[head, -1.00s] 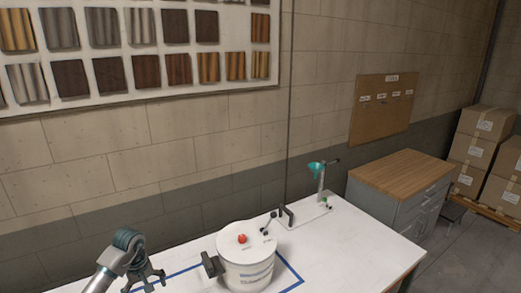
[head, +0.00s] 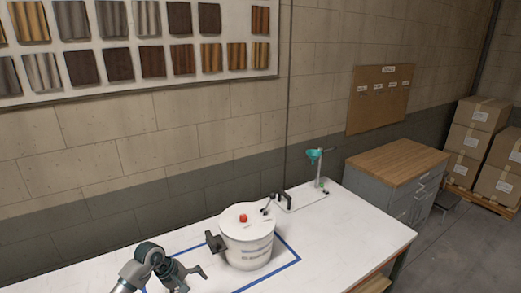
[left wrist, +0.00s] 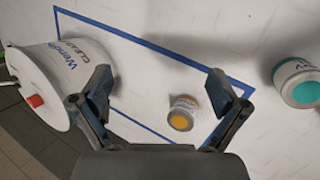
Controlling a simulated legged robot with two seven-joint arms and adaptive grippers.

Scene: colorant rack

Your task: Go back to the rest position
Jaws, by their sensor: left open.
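My left gripper (head: 192,278) is at the bottom of the head view, above the table to the left of and in front of a white bucket (head: 248,247). Its two fingers are spread apart in the left wrist view (left wrist: 160,86), with nothing held between them. Below and between the fingers is a small can with a yellow-orange end (left wrist: 182,114), apart from them. The bucket (left wrist: 58,88) with a red cap shows at the left of that view, and a can with a teal end (left wrist: 298,84) at the right. My right gripper is not in view.
A blue tape outline (head: 285,268) marks the white table (head: 345,222) around the bucket. A stand with a teal funnel (head: 316,158) is at the table's back right. A grey cabinet with a wooden top (head: 397,160) stands beyond. The table's right part is clear.

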